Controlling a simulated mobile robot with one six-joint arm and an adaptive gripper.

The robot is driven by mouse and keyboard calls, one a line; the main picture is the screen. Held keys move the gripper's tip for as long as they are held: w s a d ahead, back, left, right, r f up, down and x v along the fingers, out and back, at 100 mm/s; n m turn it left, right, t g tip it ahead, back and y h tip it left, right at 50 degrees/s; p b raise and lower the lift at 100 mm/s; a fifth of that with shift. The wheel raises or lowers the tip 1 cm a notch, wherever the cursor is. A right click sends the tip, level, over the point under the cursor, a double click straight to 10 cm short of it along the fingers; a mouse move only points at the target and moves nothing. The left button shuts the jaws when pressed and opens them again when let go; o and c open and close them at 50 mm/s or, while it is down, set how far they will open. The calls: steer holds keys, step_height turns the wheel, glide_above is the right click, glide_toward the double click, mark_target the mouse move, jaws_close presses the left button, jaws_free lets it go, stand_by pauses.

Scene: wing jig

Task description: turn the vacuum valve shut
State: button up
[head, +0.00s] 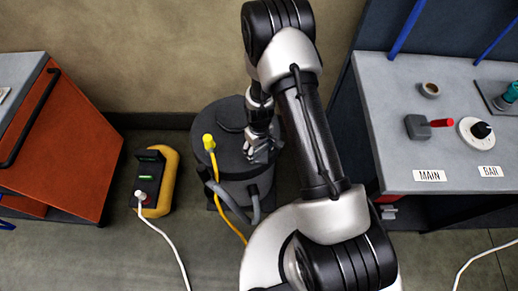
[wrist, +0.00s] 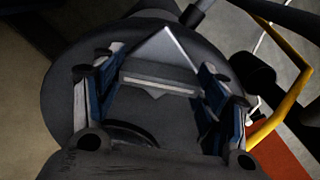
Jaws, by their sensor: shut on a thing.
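A small grey valve block (head: 417,127) with a red lever (head: 441,123) sits on the right bench, behind the MAIN label. The lever points right. My gripper (head: 262,150) is away from it, low over the dark round drum (head: 233,178) on the floor. In the wrist view my gripper (wrist: 160,88) is shut on a light grey angular piece (wrist: 165,52) above the drum's dark top (wrist: 65,85). I cannot tell what this piece is. In the head view it is too small to make out.
A round dial with a black knob (head: 480,129) stands beside the lever, behind the BAR label (head: 490,171). A yellow connector (head: 208,142) with a yellow cable is on the drum. A yellow-black power unit (head: 156,181) and an orange cabinet (head: 62,150) stand left.

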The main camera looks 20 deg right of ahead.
mark_target(259, 149)
steer(key=m, duration=0.4)
steer(key=shift+m, duration=1.9)
steer(key=o, duration=1)
steer(key=shift+o, duration=0.2)
step_height(259, 149, up, 12)
steer(key=shift+r, duration=0.1)
